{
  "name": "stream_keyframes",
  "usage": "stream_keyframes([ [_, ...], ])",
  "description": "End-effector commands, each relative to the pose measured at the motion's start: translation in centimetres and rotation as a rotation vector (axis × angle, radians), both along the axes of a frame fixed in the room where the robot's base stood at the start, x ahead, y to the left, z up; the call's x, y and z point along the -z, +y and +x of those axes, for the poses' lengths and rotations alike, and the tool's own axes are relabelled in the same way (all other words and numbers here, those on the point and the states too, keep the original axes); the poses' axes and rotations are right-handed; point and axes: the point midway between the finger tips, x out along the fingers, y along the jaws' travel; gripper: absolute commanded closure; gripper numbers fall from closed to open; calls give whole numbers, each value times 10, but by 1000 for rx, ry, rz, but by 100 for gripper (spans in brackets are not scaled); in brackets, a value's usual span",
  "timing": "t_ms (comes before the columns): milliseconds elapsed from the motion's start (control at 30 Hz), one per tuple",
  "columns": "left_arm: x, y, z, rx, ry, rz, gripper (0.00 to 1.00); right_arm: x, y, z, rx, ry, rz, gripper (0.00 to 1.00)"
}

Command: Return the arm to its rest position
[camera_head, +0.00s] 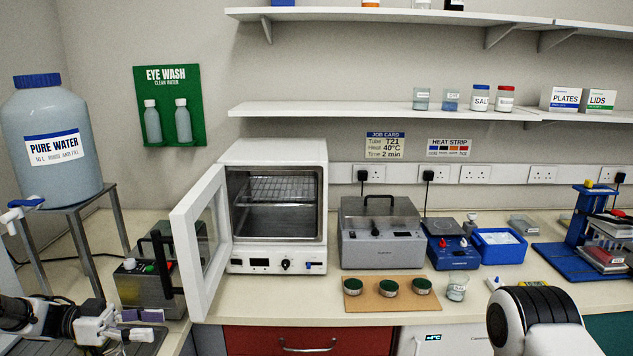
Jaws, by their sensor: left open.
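My left arm comes in low at the left edge. My left gripper (134,328) is open and appears empty, low at the left in front of the grey device with green and red buttons (142,286). Its fingers are small and partly confused with the dark surface behind. A white and black part of my right arm (538,318) shows at the bottom right. My right gripper is not visible.
The white oven (276,151) stands with its door (201,240) swung open to the left, near my left gripper. A brown board (388,300) with green-topped dishes lies near the bench front, beside a small glass jar (457,287). A water tank (50,145) stands at left.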

Motion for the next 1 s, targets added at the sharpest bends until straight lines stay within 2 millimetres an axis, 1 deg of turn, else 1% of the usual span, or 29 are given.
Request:
stream_keyframes([
  [33, 13, -16, -2, 14, 35, -15, 52, 5, 0, 0, 0, 0, 0, 60],
  [133, 35, -51, -3, 7, 118, -57, 52, 11, 0, 0, 1, 0, 0, 60],
  [167, 43, -63, -3, -2, 146, -72, 52, 13, 0, 0, 1, 0, 0, 60],
  [200, 54, -79, -4, -22, 186, -89, 52, 16, 0, 0, 1, 1, 0, 60],
  [267, 75, -105, -5, -66, 251, -114, 52, 20, 0, -1, 1, 1, 0, 60],
  [300, 93, -124, -7, -108, 306, -126, 52, 24, 0, -1, 1, 1, 0, 60],
  [367, 128, -153, -12, -199, 401, -127, 52, 29, 0, -1, 1, 1, 0, 60],
  [400, 156, -173, -19, -278, 476, -110, 52, 34, 0, -1, 1, 1, 0, 60],
  [467, 203, -193, -36, -418, 592, -46, 52, 39, 0, -1, 0, 1, 0, 60],
  [500, 234, -201, -53, -513, 667, 22, 52, 42, 0, -1, 1, 1, 0, 60],
  [567, 278, -202, -85, -645, 772, 152, 52, 45, 0, -1, 1, 1, 0, 60],
  [600, 303, -198, -110, -727, 836, 253, 52, 46, 0, -1, 1, 1, 0, 60],
  [667, 332, -184, -153, -835, 924, 421, 52, 48, 0, -1, 1, 1, 0, 60],
  [700, 345, -171, -184, -898, 980, 540, 52, 48, 0, -1, 1, 1, 0, 60],
  [733, 351, -160, -206, -943, 1017, 629, 52, 48, 0, -1, 1, 1, 0, 60],
  [800, 355, -132, -252, -1026, 1093, 815, 52, 47, 0, -1, 1, 1, 0, 60],
  [900, 353, -102, -299, -1092, 1177, 1009, 52, 47, 0, -1, 1, 1, 0, 60],
  [933, 352, -96, -308, -1098, 1190, 1054, 52, 47, 0, -1, 1, 1, 0, 60],
  [1000, 353, -90, -317, -1070, 1191, 1128, 52, 47, 0, -1, 1, 1, 0, 60],
])
